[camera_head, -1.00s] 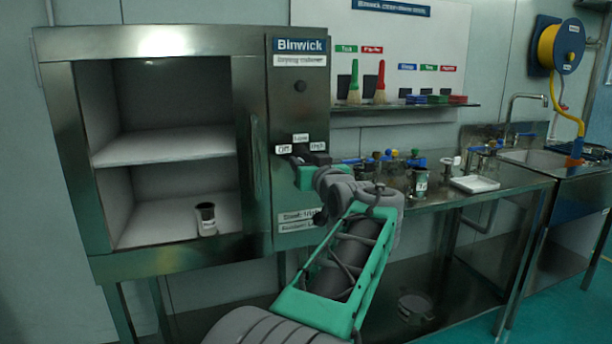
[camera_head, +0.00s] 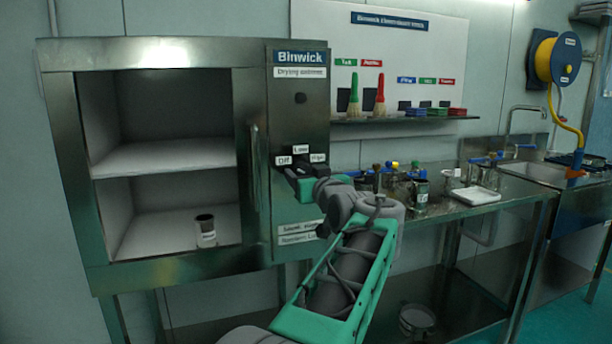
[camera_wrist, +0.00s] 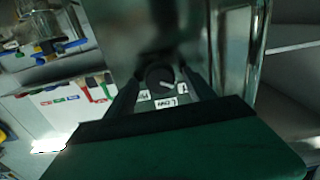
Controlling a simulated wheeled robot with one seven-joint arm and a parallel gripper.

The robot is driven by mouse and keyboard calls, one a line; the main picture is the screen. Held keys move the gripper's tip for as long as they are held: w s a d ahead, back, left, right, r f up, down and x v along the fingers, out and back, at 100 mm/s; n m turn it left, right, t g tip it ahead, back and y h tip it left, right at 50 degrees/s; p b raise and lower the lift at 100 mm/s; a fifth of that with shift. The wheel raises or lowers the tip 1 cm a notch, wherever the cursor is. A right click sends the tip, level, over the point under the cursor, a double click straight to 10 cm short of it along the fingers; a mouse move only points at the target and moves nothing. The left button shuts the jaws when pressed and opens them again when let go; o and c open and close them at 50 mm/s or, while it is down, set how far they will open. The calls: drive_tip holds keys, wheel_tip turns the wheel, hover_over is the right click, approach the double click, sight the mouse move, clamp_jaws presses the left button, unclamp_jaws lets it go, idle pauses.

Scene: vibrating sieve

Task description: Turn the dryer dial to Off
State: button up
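The dryer (camera_head: 150,270) is a steel cabinet with a control panel on its right side. Its round dark dial (camera_wrist: 158,75) shows in the wrist view, with a pale pointer mark slanting toward the "Off" label (camera_wrist: 182,95). The "Low" label (camera_wrist: 166,103) and "High" label (camera_wrist: 143,95) sit beside it. In the head view the labels, such as "Off" (camera_head: 284,160), show above my gripper (camera_head: 296,176), and the dial is mostly hidden. In the wrist view my gripper (camera_wrist: 163,80) is open, with a dark finger on each side of the dial and apparent gaps. Contact cannot be told.
The dryer's vertical door handle (camera_head: 254,165) stands just left of the panel. A steel bench (camera_head: 490,210) with bottles and a white tray (camera_head: 476,195) stands right of my arm.

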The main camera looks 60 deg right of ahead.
drive_tip(key=v, duration=0.7)
drive_tip(key=shift+s+a, duration=0.3)
drive_tip(key=shift+a, duration=0.05)
drive_tip(key=shift+s, duration=0.1)
